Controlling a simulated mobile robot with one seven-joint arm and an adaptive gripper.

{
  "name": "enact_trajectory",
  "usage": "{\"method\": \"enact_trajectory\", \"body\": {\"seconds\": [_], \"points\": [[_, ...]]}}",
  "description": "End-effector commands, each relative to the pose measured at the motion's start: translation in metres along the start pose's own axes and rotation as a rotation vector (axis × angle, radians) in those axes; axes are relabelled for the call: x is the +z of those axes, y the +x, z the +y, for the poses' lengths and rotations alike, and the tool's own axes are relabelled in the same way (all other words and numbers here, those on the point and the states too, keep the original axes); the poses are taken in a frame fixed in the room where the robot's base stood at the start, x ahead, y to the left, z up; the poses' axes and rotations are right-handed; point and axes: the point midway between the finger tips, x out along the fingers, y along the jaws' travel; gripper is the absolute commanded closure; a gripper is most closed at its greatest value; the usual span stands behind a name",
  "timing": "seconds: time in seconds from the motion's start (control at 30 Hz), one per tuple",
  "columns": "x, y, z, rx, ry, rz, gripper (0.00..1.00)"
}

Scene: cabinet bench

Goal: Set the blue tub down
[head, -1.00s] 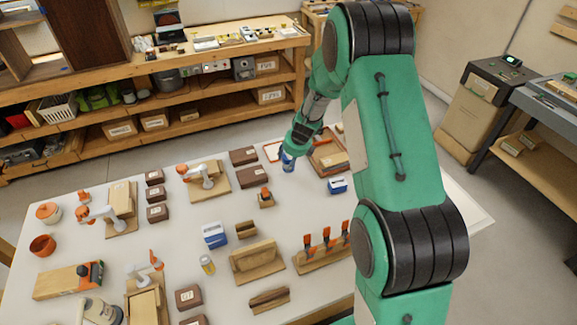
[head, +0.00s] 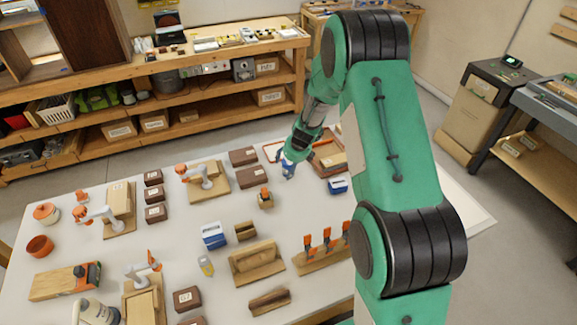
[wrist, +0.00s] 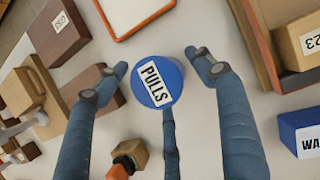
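The blue tub (wrist: 172,75), round and labelled PULLS, shows from above in the wrist view. It appears upright on the white table (wrist: 205,120). My gripper (wrist: 157,60) has its blue fingers spread around the tub, with gaps at the left and right fingertips. A third finger shows at the tub's near side, and I cannot tell whether it touches. In the head view my gripper (head: 288,163) is low over the far part of the table, and its fingers largely hide the tub.
An orange-edged white tray (wrist: 136,12) lies just beyond the tub. Brown boxes (wrist: 88,82) stand to the left. A blue box (wrist: 300,130) and a wooden tray (wrist: 262,50) are at the right. A small wooden block with an orange top (wrist: 128,155) is nearby. Bare table surrounds the tub.

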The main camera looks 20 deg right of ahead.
Motion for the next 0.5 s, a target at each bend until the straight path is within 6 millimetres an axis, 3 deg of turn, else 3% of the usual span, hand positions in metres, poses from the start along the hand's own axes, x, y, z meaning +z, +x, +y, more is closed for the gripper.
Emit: {"method": "enact_trajectory", "body": {"seconds": [0.27,0.5], "points": [[0.001,-0.003,0.000,0.000,0.000,0.000,0.32],[0.002,-0.027,0.000,0.000,0.001,-0.001,0.32]]}}
